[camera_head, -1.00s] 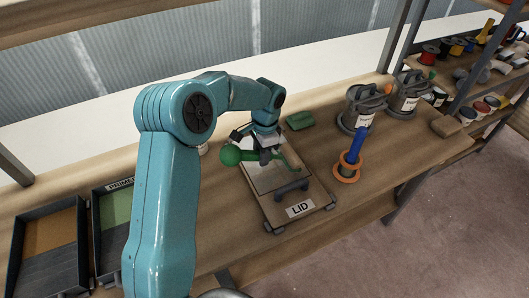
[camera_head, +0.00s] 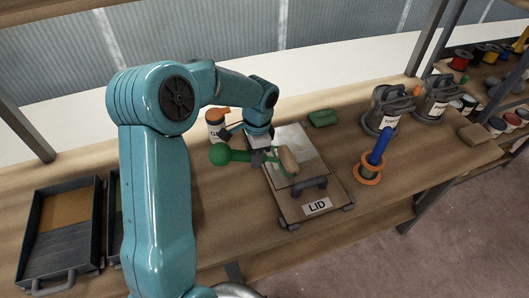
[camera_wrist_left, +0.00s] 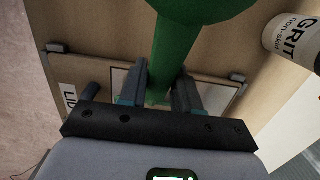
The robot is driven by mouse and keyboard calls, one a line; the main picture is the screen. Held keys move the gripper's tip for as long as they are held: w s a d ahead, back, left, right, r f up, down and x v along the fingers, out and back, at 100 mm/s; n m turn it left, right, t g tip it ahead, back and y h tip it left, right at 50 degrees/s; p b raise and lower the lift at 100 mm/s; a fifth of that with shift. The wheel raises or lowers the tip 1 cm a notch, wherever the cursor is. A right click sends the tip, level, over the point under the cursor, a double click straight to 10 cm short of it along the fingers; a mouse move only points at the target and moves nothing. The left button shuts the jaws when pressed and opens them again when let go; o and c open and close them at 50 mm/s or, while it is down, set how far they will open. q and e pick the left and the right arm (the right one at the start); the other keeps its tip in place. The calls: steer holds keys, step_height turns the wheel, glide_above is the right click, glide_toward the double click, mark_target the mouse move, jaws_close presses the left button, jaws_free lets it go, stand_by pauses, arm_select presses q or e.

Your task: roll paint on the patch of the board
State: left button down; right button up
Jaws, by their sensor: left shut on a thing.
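In the left wrist view, the fingers (camera_wrist_left: 158,92) close on the green handle (camera_wrist_left: 172,50). I cannot tell whether the sleeve touches the patch. The board lies on the bench, clamped at its corners, with a dark handle (camera_head: 309,186) near its front. My right gripper is not in view.
A dark tray (camera_head: 90,229) stands at the left, with another partly behind my arm. A white jar (camera_head: 214,121) stands behind the roller. A green block (camera_head: 323,117) lies behind the board. A blue-handled item in an orange ring (camera_head: 369,175) and grey cans (camera_head: 388,108) stand right.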

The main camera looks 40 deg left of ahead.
mark_target(237, 159)
arm_select(q)
steer(key=shift+s+a, duration=0.1)
steer(key=s, duration=0.1)
steer(key=s+a, duration=0.1)
steer(key=s, duration=0.1)
steer(key=s+a+b, duration=0.1)
steer(key=shift+s+a, duration=0.1)
steer(key=shift+s, duration=0.05)
stand_by(0.4)
step_height(237, 159, up, 8)
steer(key=p, duration=0.6)
steer(key=shift+r+p, duration=0.1)
steer(key=shift+p, duration=0.25)
